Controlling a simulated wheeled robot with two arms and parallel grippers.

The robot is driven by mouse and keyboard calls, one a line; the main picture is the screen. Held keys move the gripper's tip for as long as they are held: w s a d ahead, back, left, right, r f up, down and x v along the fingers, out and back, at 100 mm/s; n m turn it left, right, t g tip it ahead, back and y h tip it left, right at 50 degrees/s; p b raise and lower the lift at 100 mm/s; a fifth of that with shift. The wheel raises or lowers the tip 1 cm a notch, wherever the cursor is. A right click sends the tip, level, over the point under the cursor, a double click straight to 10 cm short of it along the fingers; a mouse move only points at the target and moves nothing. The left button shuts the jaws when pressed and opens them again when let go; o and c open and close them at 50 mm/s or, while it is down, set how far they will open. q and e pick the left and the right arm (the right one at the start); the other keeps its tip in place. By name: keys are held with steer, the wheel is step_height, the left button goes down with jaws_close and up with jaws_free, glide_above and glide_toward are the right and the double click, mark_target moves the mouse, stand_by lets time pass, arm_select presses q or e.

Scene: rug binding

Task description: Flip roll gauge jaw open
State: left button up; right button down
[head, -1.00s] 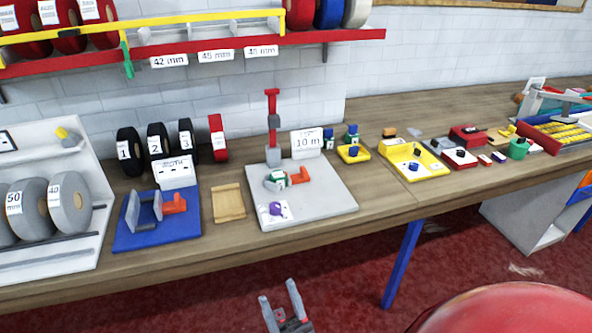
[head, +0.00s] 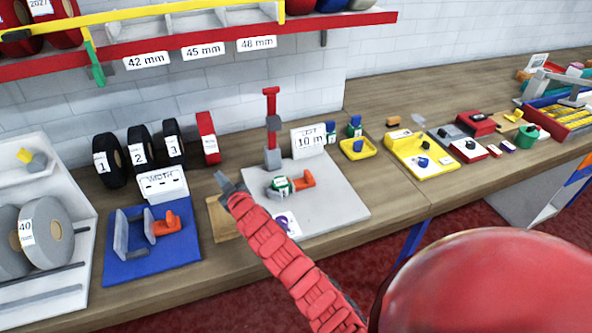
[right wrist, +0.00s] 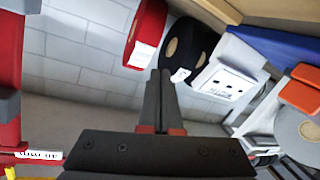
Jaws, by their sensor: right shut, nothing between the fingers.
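A blue gauge base (head: 120,270) stands at the left of the bench under a white WIDTH sign (head: 163,184). It carries two upright grey plates (head: 122,236) and an orange lever-like part (head: 166,224). In the right wrist view the orange part (right wrist: 298,95) and blue base (right wrist: 280,42) show at the right. My right gripper (head: 224,180) is shut and empty, above the bench between the two fixtures. My left gripper is not in view.
A wooden tray (head: 222,225), partly hidden by my right arm, lies between the fixtures. Black rolls (head: 108,160) and a red roll (head: 208,138) stand behind. A white stand with grey rolls (head: 48,235) is at far left. A red rail (head: 200,47) runs above.

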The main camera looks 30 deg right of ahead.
steer(key=s+d+r+m+g+h, duration=0.2)
steer(key=d+m+g+h, duration=0.2)
steer(key=d+g+h, duration=0.55)
steer(key=s+d+r+m+g+y, duration=0.2)
steer(key=s+d, duration=0.4)
steer(key=s, duration=0.3)
steer(key=shift+s+d+r+m+g+y+p, duration=0.3)
steer(key=shift+s+r+m+g+y, duration=0.1)
steer(key=shift+m+g, duration=0.6)
steer(key=p, duration=0.3)
glide_toward(304, 179)
steer(key=x, duration=0.3)
steer(key=shift+w+d+f, duration=0.1)
steer(key=shift+w+d, duration=0.05)
steer(key=shift+x, duration=0.85)
